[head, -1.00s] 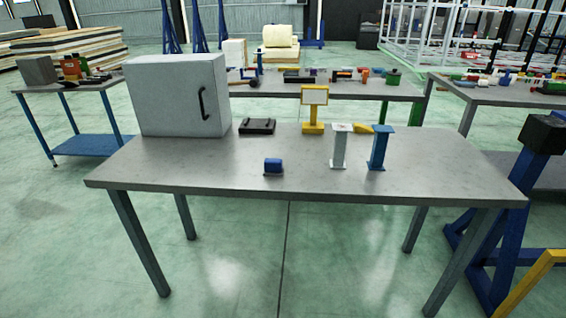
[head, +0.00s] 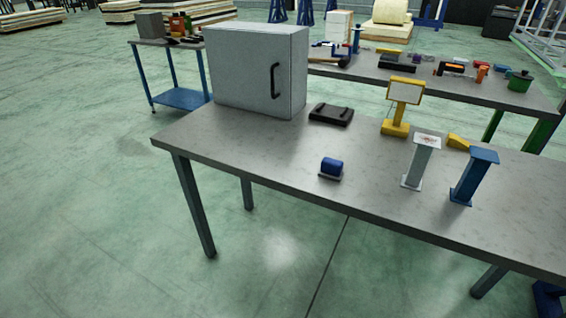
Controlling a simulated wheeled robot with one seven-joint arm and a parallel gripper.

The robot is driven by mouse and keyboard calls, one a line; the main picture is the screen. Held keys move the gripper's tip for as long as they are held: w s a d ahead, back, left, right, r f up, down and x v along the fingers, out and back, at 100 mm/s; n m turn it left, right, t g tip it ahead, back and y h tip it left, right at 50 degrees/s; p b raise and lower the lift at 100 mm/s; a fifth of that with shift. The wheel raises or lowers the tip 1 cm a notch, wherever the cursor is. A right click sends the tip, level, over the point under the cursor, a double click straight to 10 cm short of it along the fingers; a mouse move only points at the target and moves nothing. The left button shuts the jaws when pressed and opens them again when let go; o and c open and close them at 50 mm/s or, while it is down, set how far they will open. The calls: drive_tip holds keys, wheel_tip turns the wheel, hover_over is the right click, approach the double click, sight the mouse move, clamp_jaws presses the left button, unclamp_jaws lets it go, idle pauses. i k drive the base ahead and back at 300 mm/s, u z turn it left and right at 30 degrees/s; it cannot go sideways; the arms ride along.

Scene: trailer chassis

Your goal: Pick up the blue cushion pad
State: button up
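A small blue pad (head: 332,166), which looks like the blue cushion pad, sits on a thin grey base near the front edge of the grey metal table (head: 265,150). Nothing touches it from above. My gripper does not show in the head view.
A grey cabinet (head: 258,70) with a black handle stands at the table's left end. Behind the pad are a black tray-like item (head: 331,114) and a yellow stand (head: 400,106). A white post (head: 421,162) and a blue post (head: 474,176) stand to the right. Floor before the table is clear.

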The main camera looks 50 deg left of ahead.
sight(331, 169)
drive_tip(key=u, duration=0.6)
drive_tip(key=i, duration=1.1)
drive_tip(key=u, duration=0.2)
